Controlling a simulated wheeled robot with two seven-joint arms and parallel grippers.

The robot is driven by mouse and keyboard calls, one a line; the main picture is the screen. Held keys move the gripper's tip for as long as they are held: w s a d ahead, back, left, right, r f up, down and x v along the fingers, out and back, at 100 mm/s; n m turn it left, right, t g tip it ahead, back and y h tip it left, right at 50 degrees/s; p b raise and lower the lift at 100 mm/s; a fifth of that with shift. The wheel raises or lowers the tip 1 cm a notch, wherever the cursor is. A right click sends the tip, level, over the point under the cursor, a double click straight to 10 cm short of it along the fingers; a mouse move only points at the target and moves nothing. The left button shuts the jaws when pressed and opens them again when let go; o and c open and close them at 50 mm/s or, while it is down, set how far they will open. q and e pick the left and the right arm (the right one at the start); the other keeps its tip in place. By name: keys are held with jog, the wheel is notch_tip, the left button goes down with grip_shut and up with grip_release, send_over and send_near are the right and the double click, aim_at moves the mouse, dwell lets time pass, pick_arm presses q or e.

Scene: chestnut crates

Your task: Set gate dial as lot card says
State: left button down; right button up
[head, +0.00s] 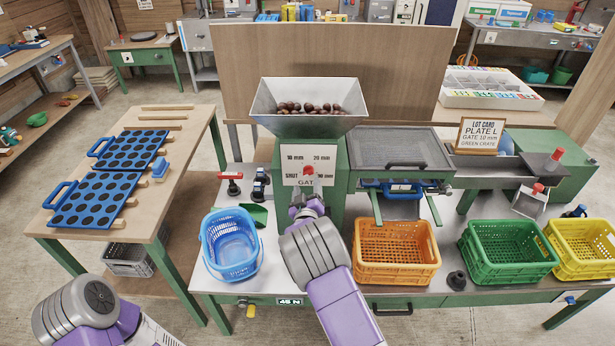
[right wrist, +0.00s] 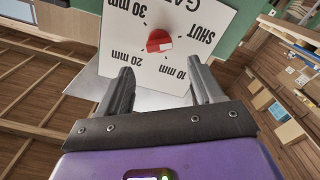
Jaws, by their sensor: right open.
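The red gate dial (head: 308,170) sits on a white panel (head: 290,159) on the front of the green machine, below the hopper. In the right wrist view the dial (right wrist: 159,41) shows close up, with a white mark on its right side, towards SHUT; the exact setting is hard to tell. Labels 10, 20 and 30 mm surround it. My right gripper (right wrist: 160,80) is open and empty, its fingers facing the panel, apart from the dial; it also shows in the head view (head: 307,197). The lot card (head: 483,135) reads PLATE L, GATE 10 mm, GREEN CRATE. My left gripper is out of view.
The hopper (head: 309,120) holds chestnuts. A blue basket (head: 231,270), an orange crate (head: 396,277), a green crate (head: 506,274) and a yellow crate (head: 583,269) stand along the bench. Blue hole plates (head: 92,200) lie on the left table. A red-knobbed fitting (head: 233,184) stands left of the dial.

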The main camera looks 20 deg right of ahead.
aim_at(309, 174)
jog(key=shift+b+x, duration=0.3)
jog(key=shift+x, duration=2.7)
jog(key=shift+f, duration=0.15)
jog(key=c, duration=1.1)
jog(key=shift+o, duration=0.2)
jog(key=shift+d+f+m+b, duration=0.1)
jog(key=shift+m+b, duration=0.5)
jog(key=shift+b, duration=0.25)
jog(key=m+b, duration=0.7)
jog(key=b, duration=0.1)
jog(key=shift+d+m, duration=0.15)
jog(key=shift+m, duration=0.25)
jog(key=m+b, duration=0.1)
jog(key=m, duration=0.1)
jog(key=shift+s+m+b, duration=0.1)
jog(key=shift+m+b, duration=0.2)
jog(key=shift+m, duration=0.1)
jog(key=shift+d+m, duration=0.1)
jog(key=shift+m, duration=1.8)
